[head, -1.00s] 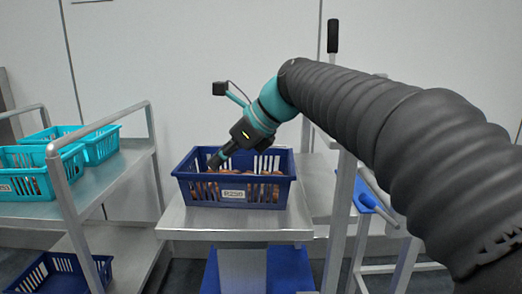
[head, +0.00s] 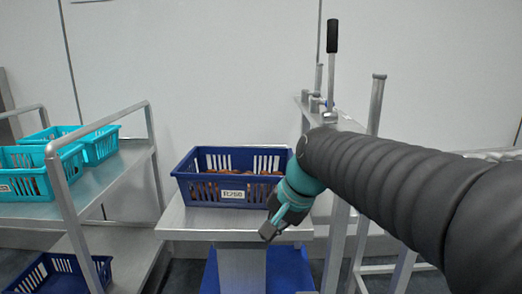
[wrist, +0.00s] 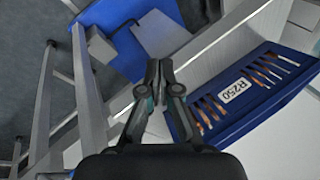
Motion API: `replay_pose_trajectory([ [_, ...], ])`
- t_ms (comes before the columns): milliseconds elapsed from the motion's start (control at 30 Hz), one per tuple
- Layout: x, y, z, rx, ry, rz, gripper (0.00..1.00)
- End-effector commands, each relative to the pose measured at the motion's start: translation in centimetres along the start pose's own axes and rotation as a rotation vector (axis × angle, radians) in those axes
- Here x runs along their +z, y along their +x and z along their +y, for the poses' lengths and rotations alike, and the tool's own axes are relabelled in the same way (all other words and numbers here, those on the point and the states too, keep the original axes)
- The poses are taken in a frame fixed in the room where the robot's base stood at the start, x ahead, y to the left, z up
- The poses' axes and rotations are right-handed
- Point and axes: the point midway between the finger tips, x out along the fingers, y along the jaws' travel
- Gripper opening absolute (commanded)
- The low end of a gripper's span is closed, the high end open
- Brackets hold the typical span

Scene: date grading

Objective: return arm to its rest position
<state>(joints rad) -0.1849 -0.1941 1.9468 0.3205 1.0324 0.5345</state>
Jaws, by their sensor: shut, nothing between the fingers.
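My gripper (head: 268,235) is shut and empty in the head view. It hangs in front of the right part of the metal stand, at the near right corner of the dark blue crate. In the wrist view my gripper (wrist: 159,64) shows its two fingers together, with nothing between them. My arm, in a dark ribbed sleeve, reaches in from the right edge of the head view.
The dark blue crate (head: 200,191), labelled R250, holds brown dates on the metal stand (head: 190,222). A cart (head: 100,185) with turquoise crates (head: 70,160) stands left. A metal frame with a black-handled lever (head: 332,38) stands behind my arm. A blue sheet (head: 285,270) lies below.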

Motion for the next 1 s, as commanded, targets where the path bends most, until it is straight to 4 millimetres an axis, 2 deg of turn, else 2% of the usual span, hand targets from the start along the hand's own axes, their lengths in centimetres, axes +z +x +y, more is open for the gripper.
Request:
replay_pose_trajectory([
  [33, 0.8, 0.0, 2.5, 0.033, -0.1, 0.025, 0.0],
  [100, 2.0, 0.0, 5.9, 0.086, -0.255, 0.057, 0.0],
  [300, 5.5, -0.1, 14.6, 0.222, -0.548, 0.117, 0.0],
  [400, 7.3, -0.3, 17.9, 0.269, -0.588, 0.144, 0.0],
  [500, 8.8, -0.5, 20.2, 0.293, -0.578, 0.17, 0.0],
  [600, 9.5, -1.2, 21.0, 0.293, -0.563, 0.203, 0.0],
  [733, 9.5, -2.2, 21.1, 0.287, -0.552, 0.244, 0.0],
  [1000, 9.4, -2.4, 21.1, 0.288, -0.543, 0.25, 0.0],
])
